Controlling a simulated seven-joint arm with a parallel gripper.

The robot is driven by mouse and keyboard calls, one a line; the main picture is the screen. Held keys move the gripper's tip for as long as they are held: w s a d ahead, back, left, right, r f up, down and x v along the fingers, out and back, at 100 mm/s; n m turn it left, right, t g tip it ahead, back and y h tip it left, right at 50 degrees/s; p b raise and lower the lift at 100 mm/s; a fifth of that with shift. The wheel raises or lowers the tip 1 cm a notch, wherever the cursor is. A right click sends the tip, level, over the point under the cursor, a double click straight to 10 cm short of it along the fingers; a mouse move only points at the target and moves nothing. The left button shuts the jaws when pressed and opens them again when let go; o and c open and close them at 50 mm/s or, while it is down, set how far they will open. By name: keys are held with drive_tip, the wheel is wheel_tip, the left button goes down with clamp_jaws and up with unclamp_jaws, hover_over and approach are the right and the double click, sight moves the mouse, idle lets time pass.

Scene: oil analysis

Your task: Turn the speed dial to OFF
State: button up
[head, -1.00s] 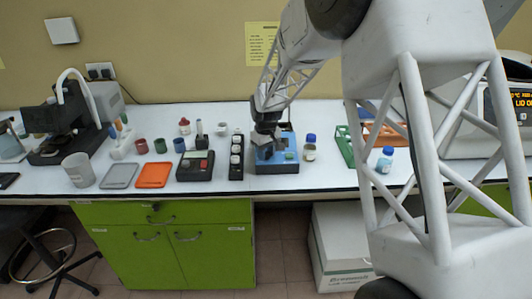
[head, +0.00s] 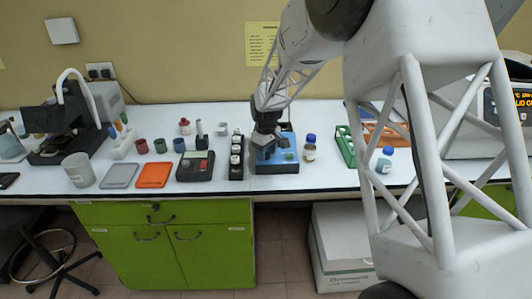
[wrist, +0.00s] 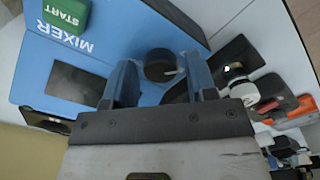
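The blue mixer (head: 278,168) stands on the white bench, and its blue panel (wrist: 115,35) fills the upper left of the wrist view. The speed dial (wrist: 160,67) is a round black knob with a small pale mark pointing right in the wrist view. My gripper (wrist: 160,68) is open, with one finger on each side of the dial and visible gaps between. My gripper also shows above the mixer in the head view (head: 264,150). The green START button (wrist: 67,11) and a dark display (wrist: 77,81) are on the panel. Any OFF label is not visible.
A strip of black-and-white containers (head: 237,158) and a dark device with a red button (head: 196,165) stand left of the mixer. A blue-capped bottle (head: 310,150) stands close on its right. A green rack (head: 345,150) is further right.

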sight(267, 154)
drive_tip(key=shift+o, duration=0.3)
drive_tip(key=shift+r, duration=0.1)
drive_tip(key=shift+r, duration=3.8)
drive_tip(key=shift+s, duration=0.1)
drive_tip(key=shift+s+d+r, duration=0.15)
drive_tip(key=shift+s+r, duration=0.05)
drive_tip(key=shift+r, duration=0.05)
drive_tip(key=s+d+r+m, duration=0.1)
drive_tip(key=s+d+r, duration=0.25)
drive_tip(key=s, duration=0.35)
drive_tip(key=s+d+r+m+t, duration=0.1)
drive_tip(key=s+d+r+m, duration=0.1)
drive_tip(key=s+r, duration=0.35)
drive_tip(key=s+d+r+m, duration=0.1)
drive_tip(key=s+d+r, duration=0.2)
drive_tip(key=s, duration=0.6)
drive_tip(key=s+d+m, duration=0.2)
drive_tip(key=s, duration=1)
drive_tip(key=s+d+f+m+t, duration=0.1)
drive_tip(key=s+d+m, duration=0.2)
drive_tip(key=s, duration=1)
drive_tip(key=shift+s+d+f+t, duration=0.3)
